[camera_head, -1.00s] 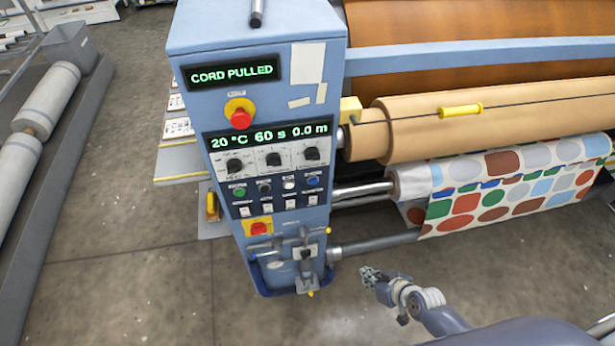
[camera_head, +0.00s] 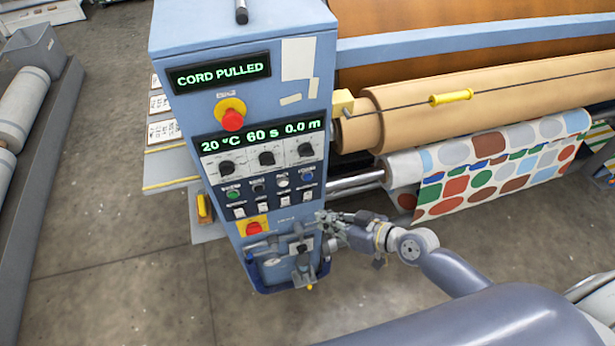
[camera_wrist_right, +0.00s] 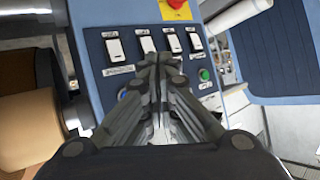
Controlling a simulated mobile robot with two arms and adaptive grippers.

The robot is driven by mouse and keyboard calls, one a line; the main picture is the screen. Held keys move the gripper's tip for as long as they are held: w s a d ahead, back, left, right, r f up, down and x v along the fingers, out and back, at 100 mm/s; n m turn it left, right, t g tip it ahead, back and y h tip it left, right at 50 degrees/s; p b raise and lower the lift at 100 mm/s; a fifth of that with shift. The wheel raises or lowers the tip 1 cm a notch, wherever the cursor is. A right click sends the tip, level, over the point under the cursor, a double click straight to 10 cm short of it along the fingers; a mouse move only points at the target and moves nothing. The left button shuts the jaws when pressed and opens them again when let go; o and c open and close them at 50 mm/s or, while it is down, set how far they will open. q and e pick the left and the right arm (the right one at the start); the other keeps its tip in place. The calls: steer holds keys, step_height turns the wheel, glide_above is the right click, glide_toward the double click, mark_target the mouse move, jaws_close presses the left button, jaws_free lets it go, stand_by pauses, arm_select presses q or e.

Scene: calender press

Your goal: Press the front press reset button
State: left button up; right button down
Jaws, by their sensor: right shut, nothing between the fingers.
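The blue control cabinet (camera_head: 240,60) carries a row of small round buttons: a green button (camera_head: 232,194), a black button (camera_head: 258,188), a white button (camera_head: 282,181) and a blue button (camera_head: 307,176). Their labels are too small to read, so I cannot tell which is marked reset. My right gripper (camera_head: 322,217) is shut and empty, at the cabinet's lower right, below the blue button. In the right wrist view the shut fingers (camera_wrist_right: 160,64) point at the panel and hide its middle buttons; the green button (camera_wrist_right: 204,75) shows to their right. My left gripper is not in view.
The upper display (camera_head: 220,72) reads "CORD PULLED". Red stop buttons sit on yellow plates, one above (camera_head: 233,120) and one below (camera_head: 254,228). Rocker switches (camera_head: 285,199) lie under the buttons. A yellow-handled cord (camera_head: 450,97) runs along the rollers at right.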

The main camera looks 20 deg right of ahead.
mark_target(308, 177)
steer(key=shift+w, duration=0.1)
steer(key=w+b, duration=0.2)
steer(key=w, duration=0.6)
steer(key=shift+w+a, duration=0.15)
steer(key=shift+w, duration=0.2)
stand_by(1.2)
steer(key=shift+w+b, duration=0.4)
steer(key=shift+b, duration=0.05)
steer(key=shift+w, duration=0.35)
stand_by(0.4)
steer(key=shift+s, duration=0.8)
